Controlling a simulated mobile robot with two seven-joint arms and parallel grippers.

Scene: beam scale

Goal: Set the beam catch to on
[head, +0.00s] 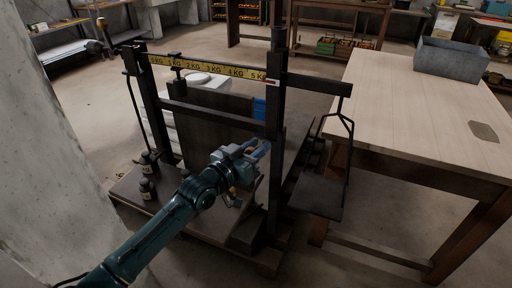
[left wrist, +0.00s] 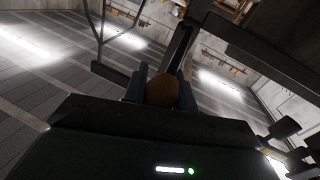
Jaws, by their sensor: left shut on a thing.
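The beam scale stands in the middle of the head view, with a dark frame and a yellow kilogram strip (head: 212,67) along its beam (head: 318,84). My left gripper (head: 258,150) is beside the scale's right post (head: 275,120), below the beam. In the left wrist view, my left gripper (left wrist: 160,88) is shut on a round brown knob (left wrist: 162,93), which looks like the beam catch's handle. A dark bar (left wrist: 182,45) runs up behind the knob. The catch's setting cannot be read, and the gripper hides the knob in the head view. My right gripper is not in view.
A hanging pan (head: 318,196) is right of the post. A wooden table (head: 420,105) with a grey metal bin (head: 452,60) stands at the right. Small dark weights (head: 148,188) stand on the scale's platform (head: 190,215). A concrete pillar (head: 40,150) is at the left.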

